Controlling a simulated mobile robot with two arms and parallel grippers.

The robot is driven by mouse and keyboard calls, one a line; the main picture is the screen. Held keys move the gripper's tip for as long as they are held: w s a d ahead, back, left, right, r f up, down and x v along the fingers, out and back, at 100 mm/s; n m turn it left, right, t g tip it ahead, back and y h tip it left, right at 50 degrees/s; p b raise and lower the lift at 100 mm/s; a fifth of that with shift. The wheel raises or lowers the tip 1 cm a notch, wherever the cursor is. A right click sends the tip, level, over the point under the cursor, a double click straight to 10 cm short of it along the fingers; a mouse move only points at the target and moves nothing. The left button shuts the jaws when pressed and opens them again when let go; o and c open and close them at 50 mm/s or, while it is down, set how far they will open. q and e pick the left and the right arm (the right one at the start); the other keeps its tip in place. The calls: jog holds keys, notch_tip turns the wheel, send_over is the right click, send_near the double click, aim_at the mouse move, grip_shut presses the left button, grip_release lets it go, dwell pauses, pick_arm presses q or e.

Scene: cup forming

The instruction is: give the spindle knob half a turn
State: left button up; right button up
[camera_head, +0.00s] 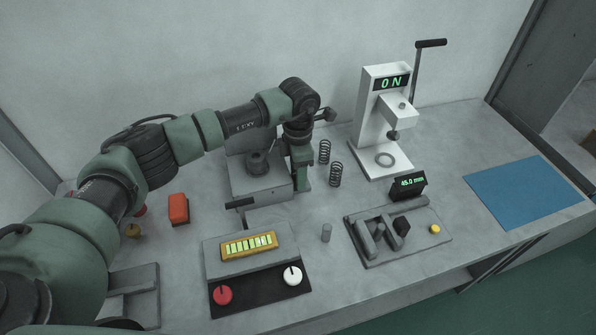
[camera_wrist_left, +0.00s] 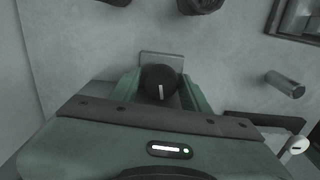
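The spindle knob (camera_wrist_left: 160,82), round and black with a white pointer line, shows in the left wrist view; the line points toward the bottom of the picture. It sits between the two green fingers of my left gripper (camera_wrist_left: 161,88), which lie close against its sides with no clear gap. In the head view my left gripper (camera_head: 303,174) points down at the right side of a grey machine (camera_head: 248,190). The knob cannot be made out there, hidden by the gripper. My right gripper is in neither view.
A grey cylinder (camera_head: 326,233), a control panel (camera_head: 214,262) and a gauge fixture (camera_head: 381,259) lie in front. An orange block (camera_head: 178,209) is left; a blue mat (camera_head: 528,190) right.

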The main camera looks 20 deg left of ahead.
pick_arm(q)
grip_shut()
jog(key=shift+n+b, duration=0.3)
jog(key=shift+n, duration=1.2)
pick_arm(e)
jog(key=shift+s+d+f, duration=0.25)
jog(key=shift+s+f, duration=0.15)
pick_arm(q)
jog(key=o, duration=0.5)
grip_release()
jog(key=shift+r, duration=0.15)
